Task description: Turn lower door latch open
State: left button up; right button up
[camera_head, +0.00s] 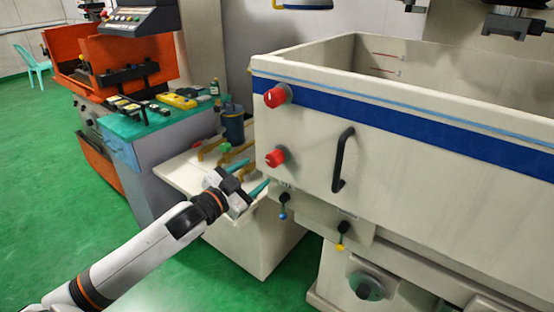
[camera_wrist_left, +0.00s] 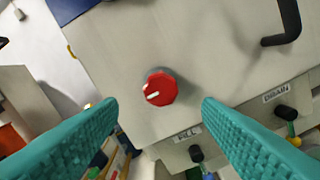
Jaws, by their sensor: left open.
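The lower door latch is a red knob (camera_head: 275,158) on the left end of the white tank's front panel. It also shows in the left wrist view (camera_wrist_left: 160,88), with a white mark on its face. An upper red knob (camera_head: 277,95) sits above it. My left gripper (camera_head: 251,176) has teal fingers and is open and empty. It is just to the lower left of the lower knob in the head view. In the left wrist view the knob appears between and beyond the fingertips, apart from both. My right gripper is not in view.
The white tank (camera_head: 430,170) has a black handle (camera_head: 342,160) right of the knobs. Below are small levers with blue (camera_head: 283,215) and yellow (camera_head: 341,247) ends. A bench (camera_head: 170,130) with tools and an orange machine (camera_head: 110,60) stand to the left. Green floor is clear at lower left.

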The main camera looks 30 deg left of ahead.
aim_at(271, 162)
pick_arm(q)
jog(key=w, duration=0.3)
jog(key=w+p, duration=0.1)
jog(key=w, duration=0.2)
jog(key=w+p, duration=0.1)
jog(key=w, duration=0.1)
jog(key=shift+w+d, duration=0.4)
jog(key=c, duration=1)
